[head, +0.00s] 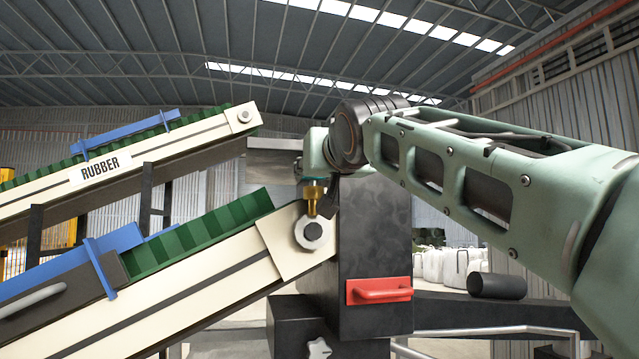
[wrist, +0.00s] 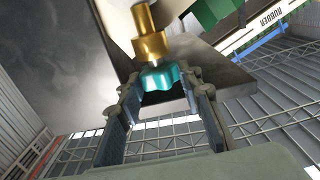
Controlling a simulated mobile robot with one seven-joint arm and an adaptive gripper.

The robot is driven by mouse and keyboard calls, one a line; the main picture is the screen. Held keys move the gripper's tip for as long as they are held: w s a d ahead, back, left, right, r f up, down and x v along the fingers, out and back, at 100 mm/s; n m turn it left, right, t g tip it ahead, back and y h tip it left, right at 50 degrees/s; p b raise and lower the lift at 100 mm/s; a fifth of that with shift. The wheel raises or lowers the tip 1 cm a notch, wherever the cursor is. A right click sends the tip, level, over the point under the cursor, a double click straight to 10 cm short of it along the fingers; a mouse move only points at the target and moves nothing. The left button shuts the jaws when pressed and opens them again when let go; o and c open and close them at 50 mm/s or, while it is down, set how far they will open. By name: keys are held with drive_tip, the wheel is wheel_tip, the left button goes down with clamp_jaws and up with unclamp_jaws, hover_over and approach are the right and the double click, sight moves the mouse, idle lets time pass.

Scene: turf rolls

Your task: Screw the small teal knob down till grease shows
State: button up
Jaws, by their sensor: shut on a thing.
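The small teal knob (wrist: 160,77) shows in the wrist view, at the end of a brass grease cup (wrist: 149,38). My gripper (wrist: 162,88) has a finger on each side of the knob and is shut on it. In the head view the brass cup (head: 313,196) stands upright just above the round bearing (head: 313,233) at the conveyor's upper end. My gripper is above the cup there, and the knob is hard to make out at this size. I see no grease in either view.
The lower conveyor (head: 190,278) slopes up to the bearing, with a green ribbed belt. A second conveyor marked RUBBER (head: 100,170) runs above it at left. A dark machine housing (head: 375,245) with a red handle (head: 378,291) stands close beside the bearing. White sacks (head: 450,266) lie behind.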

drive_tip(key=shift+a+m+h+b, duration=0.2)
drive_tip(key=shift+m+h+b, duration=0.55)
drive_tip(key=shift+h, duration=0.5)
drive_tip(key=shift+a+m+h+b, duration=0.15)
drive_tip(key=shift+m+h+b, duration=0.4)
drive_tip(key=shift+m+h, duration=0.55)
drive_tip(key=shift+a+m+h+b, duration=0.2)
drive_tip(key=shift+m+h+b, duration=0.4)
drive_tip(key=shift+h, duration=0.85)
drive_tip(key=shift+h, duration=0.3)
drive_tip(key=o, duration=1.2)
drive_tip(key=shift+c, duration=0.2)
drive_tip(key=shift+s, duration=0.1)
drive_tip(key=s+a, duration=0.1)
drive_tip(key=s, duration=0.6)
drive_tip(key=shift+s+a, duration=0.15)
drive_tip(key=shift+a, duration=0.05)
